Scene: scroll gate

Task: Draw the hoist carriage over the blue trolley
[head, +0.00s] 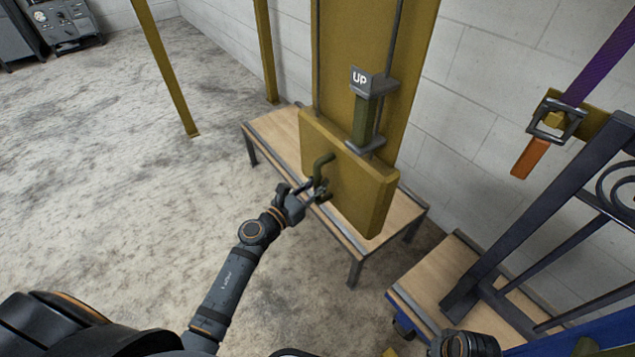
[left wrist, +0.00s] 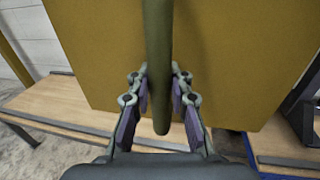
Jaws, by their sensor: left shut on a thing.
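The hoist carriage, a thick mustard-yellow block (head: 372,195), hangs in front of a tall yellow panel, over a low wooden bench. It fills the back of the left wrist view (left wrist: 225,60). An olive bent handle (head: 322,166) sticks out from its front. My left gripper (head: 318,191) is shut on this handle near its lower end; in the left wrist view the handle (left wrist: 158,70) runs down between the fingers. The blue trolley (head: 402,322) has a wooden deck and stands at the lower right, apart from the carriage. My right gripper cannot be made out.
The wooden bench (head: 272,128) stands along the wall. A dark scroll gate (head: 530,240) stands at the trolley. An "UP" sign (head: 361,80) sits above the carriage. A purple strap (head: 598,68) with a buckle hangs at right. Floor at left is clear.

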